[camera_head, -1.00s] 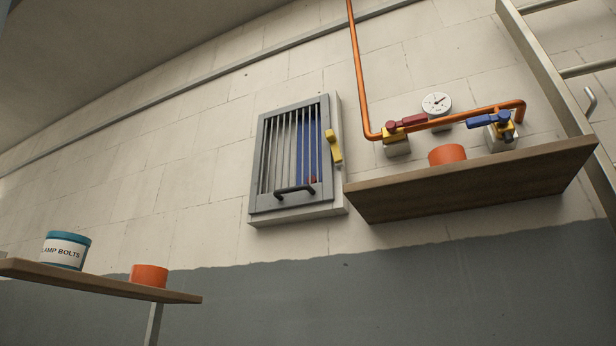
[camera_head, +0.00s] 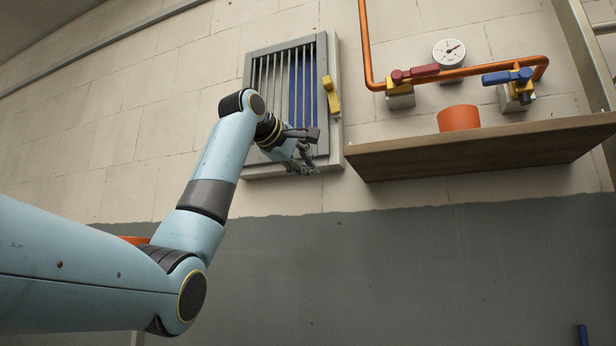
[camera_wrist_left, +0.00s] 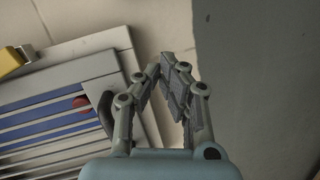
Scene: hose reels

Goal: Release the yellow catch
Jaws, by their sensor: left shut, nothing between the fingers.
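The yellow catch (camera_head: 331,96) sits on the right edge of the grey barred cabinet door (camera_head: 257,50) on the wall. The door is closed, with blue and something red behind its bars. In the left wrist view the catch (camera_wrist_left: 14,62) is at the far left edge, cut off by the frame. My left gripper (camera_head: 312,168) is in front of the door's lower right part, below the catch and apart from it. In the left wrist view its fingertips (camera_wrist_left: 170,75) are together, with nothing between them. The dark door handle (camera_wrist_left: 106,113) is partly hidden behind a finger. My right gripper is not in view.
Right of the cabinet, a wooden shelf (camera_head: 480,150) holds an orange container (camera_head: 459,118). Above it run an orange pipe (camera_head: 455,72), a red-handled valve (camera_head: 415,73), a blue-handled valve (camera_head: 507,77) and a gauge (camera_head: 449,52). A ladder-like frame (camera_head: 582,50) stands at the right.

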